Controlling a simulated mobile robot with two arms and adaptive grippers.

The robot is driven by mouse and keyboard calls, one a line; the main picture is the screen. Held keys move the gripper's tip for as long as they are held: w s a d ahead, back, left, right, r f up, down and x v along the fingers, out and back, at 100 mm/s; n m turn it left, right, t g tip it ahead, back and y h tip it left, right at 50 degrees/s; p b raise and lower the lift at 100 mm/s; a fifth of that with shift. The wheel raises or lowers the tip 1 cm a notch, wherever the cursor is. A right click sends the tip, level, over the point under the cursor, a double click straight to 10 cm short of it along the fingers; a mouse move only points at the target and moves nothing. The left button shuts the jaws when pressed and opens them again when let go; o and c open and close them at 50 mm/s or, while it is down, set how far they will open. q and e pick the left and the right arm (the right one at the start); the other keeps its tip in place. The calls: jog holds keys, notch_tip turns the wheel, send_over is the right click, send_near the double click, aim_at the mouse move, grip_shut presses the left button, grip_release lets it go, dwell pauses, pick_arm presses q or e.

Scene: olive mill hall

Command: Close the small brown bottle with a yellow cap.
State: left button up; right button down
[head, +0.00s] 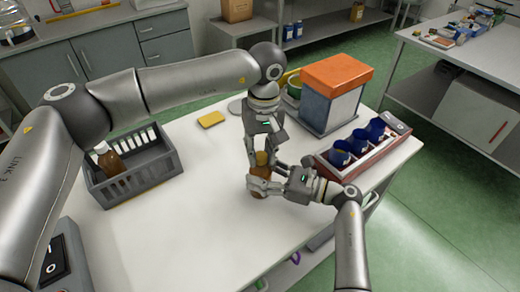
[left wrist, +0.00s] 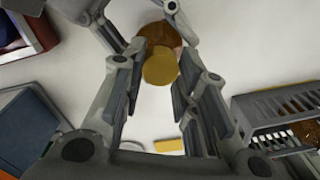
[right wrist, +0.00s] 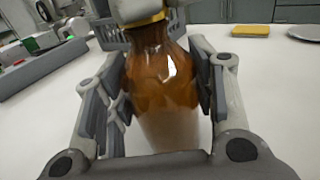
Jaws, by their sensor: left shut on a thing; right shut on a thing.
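The small brown bottle (head: 260,195) stands upright on the white table, near its middle. My right gripper (head: 264,184) is shut on its body from the side; in the right wrist view the bottle (right wrist: 162,88) sits between both fingers. The yellow cap (head: 262,158) is at the top of the bottle, and my left gripper (head: 259,163) is shut on it from above. In the left wrist view the cap (left wrist: 160,69) is between the fingers, over the brown bottle (left wrist: 158,36). The right wrist view shows only a yellow edge at the neck; how far the cap is seated cannot be told.
A grey crate (head: 135,195) with another brown bottle (head: 110,166) and white-topped items stands at left. A yellow sponge-like block (head: 211,119) lies behind. A box with an orange lid (head: 335,84) and a red-grey rack (head: 335,172) with blue cups stand right. The front table is clear.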

pick_arm(q)
jog(key=shift+m, duration=1)
jog(key=o, duration=0.7)
jog(key=shift+r, duration=2.3)
jog(key=shift+n, duration=0.3)
jog(key=shift+c, duration=0.3)
